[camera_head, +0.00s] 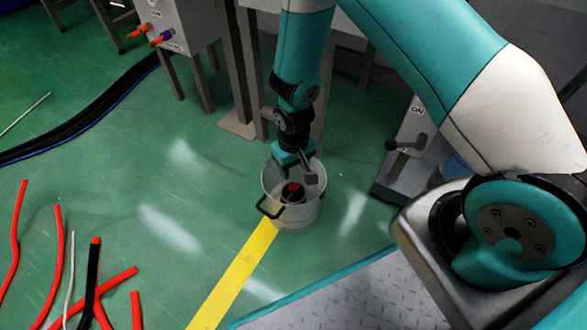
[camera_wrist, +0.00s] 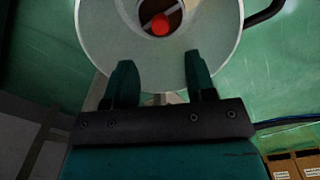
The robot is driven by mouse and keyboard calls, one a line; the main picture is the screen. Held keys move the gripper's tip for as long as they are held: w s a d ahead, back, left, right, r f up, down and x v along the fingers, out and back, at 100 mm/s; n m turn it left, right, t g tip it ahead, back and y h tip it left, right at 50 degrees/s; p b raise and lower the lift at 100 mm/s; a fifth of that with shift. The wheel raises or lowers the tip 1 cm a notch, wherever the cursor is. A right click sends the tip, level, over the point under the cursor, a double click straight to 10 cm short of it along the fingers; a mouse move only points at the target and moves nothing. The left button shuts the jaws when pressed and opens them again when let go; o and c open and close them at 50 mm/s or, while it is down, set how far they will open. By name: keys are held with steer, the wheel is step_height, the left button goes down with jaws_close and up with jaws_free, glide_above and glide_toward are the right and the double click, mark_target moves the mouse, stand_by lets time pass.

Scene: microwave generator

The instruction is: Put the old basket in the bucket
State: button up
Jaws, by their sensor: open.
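The bucket (camera_head: 275,215) is a pale, upright round container with black side handles, standing on the green floor at the centre of the head view. Its pale inside also shows at the top of the wrist view (camera_wrist: 215,50). A small dark round thing with a red part, which looks like the old basket (camera_head: 292,195), is inside the bucket. It also shows in the wrist view (camera_wrist: 160,15), cut off by the top edge. My gripper (camera_wrist: 158,68) is open, with nothing seen between its fingers, at the bucket's rim and apart from the basket.
Several red tubes (camera_head: 56,265) lie on the floor at the left. Thick black hoses (camera_head: 85,120) run behind them. A metal stand (camera_head: 245,75) is just behind the bucket. A grey box with a lever (camera_head: 408,150) stands to its right. A yellow stripe (camera_head: 235,275) crosses clear floor.

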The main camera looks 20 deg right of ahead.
steer(key=s+a+r+n+y, duration=0.1)
steer(key=s+a+r, duration=0.1)
steer(key=r, duration=0.9)
steer(key=s+a+r+n+y, duration=0.1)
steer(key=a+r, duration=0.1)
steer(key=r, duration=0.9)
steer(key=s+r+n+y, duration=0.2)
steer(key=s+r+n, duration=0.1)
steer(key=s+r, duration=1.1)
steer(key=shift+s+a+r, duration=0.25)
steer(key=shift+s+r, duration=0.1)
steer(key=shift+s, duration=0.45)
